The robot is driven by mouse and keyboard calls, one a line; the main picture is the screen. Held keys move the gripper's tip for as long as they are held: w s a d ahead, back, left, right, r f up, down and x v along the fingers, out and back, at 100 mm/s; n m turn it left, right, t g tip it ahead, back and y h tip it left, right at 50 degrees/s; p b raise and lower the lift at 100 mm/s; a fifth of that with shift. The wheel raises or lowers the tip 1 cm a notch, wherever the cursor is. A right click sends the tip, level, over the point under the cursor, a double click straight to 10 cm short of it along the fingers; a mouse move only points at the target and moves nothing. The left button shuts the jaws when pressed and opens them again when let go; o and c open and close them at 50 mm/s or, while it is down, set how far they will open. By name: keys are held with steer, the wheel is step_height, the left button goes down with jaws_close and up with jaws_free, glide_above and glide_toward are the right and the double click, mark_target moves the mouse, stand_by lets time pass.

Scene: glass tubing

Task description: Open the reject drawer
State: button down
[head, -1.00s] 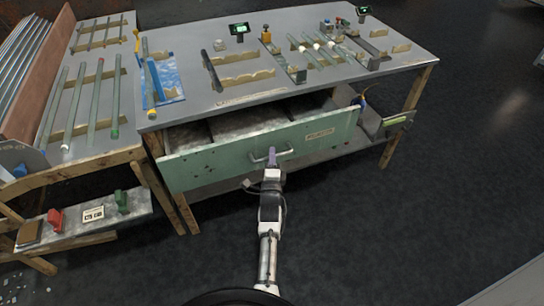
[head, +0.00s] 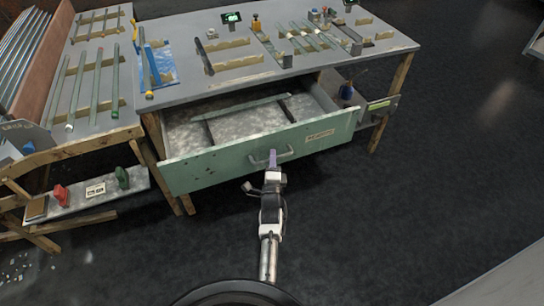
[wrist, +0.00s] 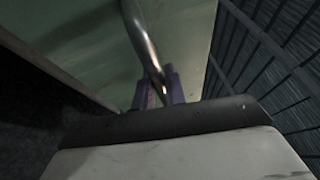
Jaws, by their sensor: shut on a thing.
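The reject drawer (head: 230,158) is a wide drawer with a pale green front, under the grey workbench. It stands well out from the bench, and its grey inside with dividers (head: 250,108) shows from above. A label sits on the right of its front. My gripper (head: 272,158) is shut on the metal bar handle (head: 286,152) at the middle of the front. In the wrist view the handle (wrist: 146,45) runs down between the two purple fingers (wrist: 160,88), in front of the green drawer front (wrist: 80,40).
The workbench top (head: 190,80) carries glass tubes on wooden racks and small displays. A side bench (head: 100,125) with more tubes stands at the left, above a low shelf (head: 100,200). A blue bottle (head: 347,90) stands right of the drawer. The dark floor in front is clear.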

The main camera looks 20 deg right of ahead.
stand_by(0.3)
steer(key=c, duration=1.5)
jaws_free()
steer(key=shift+o, duration=0.2)
steer(key=shift+f, duration=0.1)
